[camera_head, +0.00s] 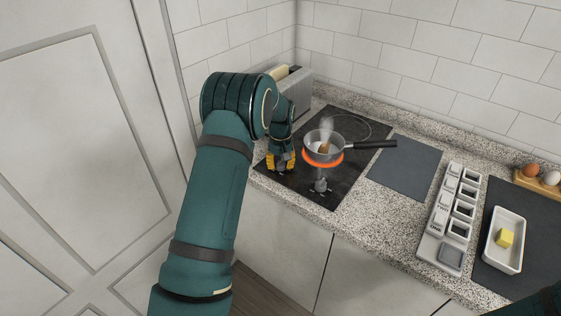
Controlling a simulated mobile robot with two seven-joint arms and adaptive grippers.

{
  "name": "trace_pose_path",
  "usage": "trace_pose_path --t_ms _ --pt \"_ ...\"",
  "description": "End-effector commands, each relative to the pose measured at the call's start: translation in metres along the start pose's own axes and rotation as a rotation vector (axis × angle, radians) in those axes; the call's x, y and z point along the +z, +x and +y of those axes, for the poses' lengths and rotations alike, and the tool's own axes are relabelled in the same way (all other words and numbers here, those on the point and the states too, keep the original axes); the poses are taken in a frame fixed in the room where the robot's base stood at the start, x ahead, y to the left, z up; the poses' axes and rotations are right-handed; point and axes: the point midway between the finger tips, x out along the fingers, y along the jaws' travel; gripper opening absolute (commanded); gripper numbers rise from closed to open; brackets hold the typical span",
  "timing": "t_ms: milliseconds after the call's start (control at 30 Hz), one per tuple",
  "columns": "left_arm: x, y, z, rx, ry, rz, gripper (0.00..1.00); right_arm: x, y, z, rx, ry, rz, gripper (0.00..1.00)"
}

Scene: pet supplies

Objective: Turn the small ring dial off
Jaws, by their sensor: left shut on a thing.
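The black cooktop (298,190) is set in the speckled counter. Its small ring (311,159) glows orange under a steaming saucepan (334,139) that holds something brown. A larger ring (366,125) behind is dark. A grey dial (320,185) stands at the cooktop's front, right of my left gripper. My left gripper (281,163), with yellow fingers, points down at the cooktop's front left corner. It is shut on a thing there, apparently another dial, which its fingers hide. My right gripper is out of view.
The pan handle (375,144) sticks out to the right. A toaster (298,90) with bread stands behind my left arm. A grey mat (405,165), a white rack (437,222) with compartments, a butter dish (491,252) and an egg holder (524,181) lie to the right.

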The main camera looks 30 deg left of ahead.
Motion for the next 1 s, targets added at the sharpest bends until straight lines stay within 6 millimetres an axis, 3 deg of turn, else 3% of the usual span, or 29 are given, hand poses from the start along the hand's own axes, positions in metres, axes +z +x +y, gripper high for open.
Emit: trace_pose_path --t_ms 300,833,867,900,933,1000 --pt "-0.0001 -0.0002 0.0003 0.001 -0.112 0.001 0.0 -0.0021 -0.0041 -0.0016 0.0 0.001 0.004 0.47" --pt "-0.0001 0.0003 0.0 0.001 -0.132 0.0 0.0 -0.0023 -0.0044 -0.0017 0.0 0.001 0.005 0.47" --pt "-0.0001 0.0003 -0.0001 0.001 -0.132 0.0 0.45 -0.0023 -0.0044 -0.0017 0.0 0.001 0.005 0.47" --pt "-0.0001 0.0003 0.0 0.001 -0.132 0.0 0.59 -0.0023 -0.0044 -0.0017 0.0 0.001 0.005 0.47" --pt "-0.0001 0.0003 0.0 0.001 -0.132 0.0 0.67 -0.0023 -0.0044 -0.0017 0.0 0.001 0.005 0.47" --pt "0.0 0.0003 0.0 0.001 -0.132 0.0 0.67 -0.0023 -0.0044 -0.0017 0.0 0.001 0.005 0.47"
